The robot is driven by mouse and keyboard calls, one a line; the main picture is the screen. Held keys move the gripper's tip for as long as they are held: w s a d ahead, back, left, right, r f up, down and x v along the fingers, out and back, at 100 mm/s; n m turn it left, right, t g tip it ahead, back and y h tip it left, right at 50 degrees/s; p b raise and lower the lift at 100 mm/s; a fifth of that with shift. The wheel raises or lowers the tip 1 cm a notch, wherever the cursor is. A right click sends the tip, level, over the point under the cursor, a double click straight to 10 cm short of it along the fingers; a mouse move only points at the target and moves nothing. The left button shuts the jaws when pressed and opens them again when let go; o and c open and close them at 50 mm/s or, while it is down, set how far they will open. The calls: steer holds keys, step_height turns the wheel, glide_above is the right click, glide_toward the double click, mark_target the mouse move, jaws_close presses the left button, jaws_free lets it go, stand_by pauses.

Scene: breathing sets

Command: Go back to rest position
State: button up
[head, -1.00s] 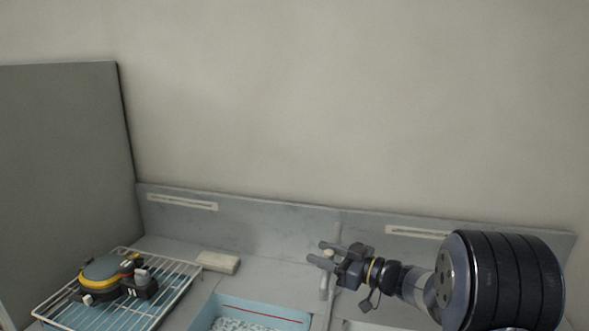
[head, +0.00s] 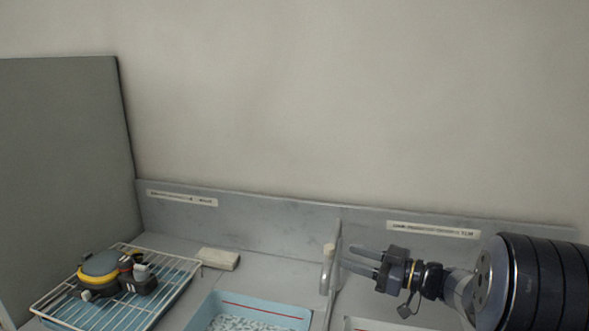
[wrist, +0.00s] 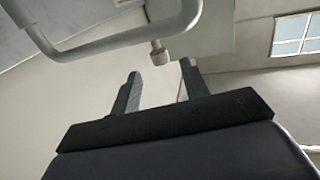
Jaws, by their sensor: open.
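My gripper (head: 362,262) is at the right of the head view, open, its two fingers pointing left near the low upright divider. In the wrist view my gripper (wrist: 160,80) also shows open, with nothing between its fingers. A grey curved tube with a pale knob (head: 328,250) stands just left of the fingertips in the head view. The tube (wrist: 120,42) also crosses the top of the wrist view. My arm comes in from the right edge and hides part of the bench there.
A breathing set (head: 108,272), grey, yellow and black, lies on a white wire rack (head: 180,268) over a blue tray at left. A pale block (head: 218,259) lies beside it. A blue tray (head: 262,308) of pale pellets is front centre. A grey panel (head: 60,170) stands at left.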

mark_target(332, 253)
steer(key=shift+m+t+h, duration=0.4)
steer(key=shift+t, duration=0.2)
steer(key=x, duration=0.5)
steer(key=s+x, duration=0.1)
steer(key=x, duration=0.2)
steer(key=shift+w+a, duration=0.25)
steer(key=shift+a, duration=0.3)
steer(key=shift+w+a+m+t+h, duration=0.2)
steer(key=shift+a+m+t+h, duration=0.1)
steer(key=shift+a+t, duration=0.15)
steer(key=shift+w+a+m+t+h, duration=0.25)
steer(key=shift+a+m+t+h, duration=0.1)
steer(key=shift+a, duration=0.15)
steer(key=shift+a+r, duration=0.1)
steer(key=shift+r, duration=0.05)
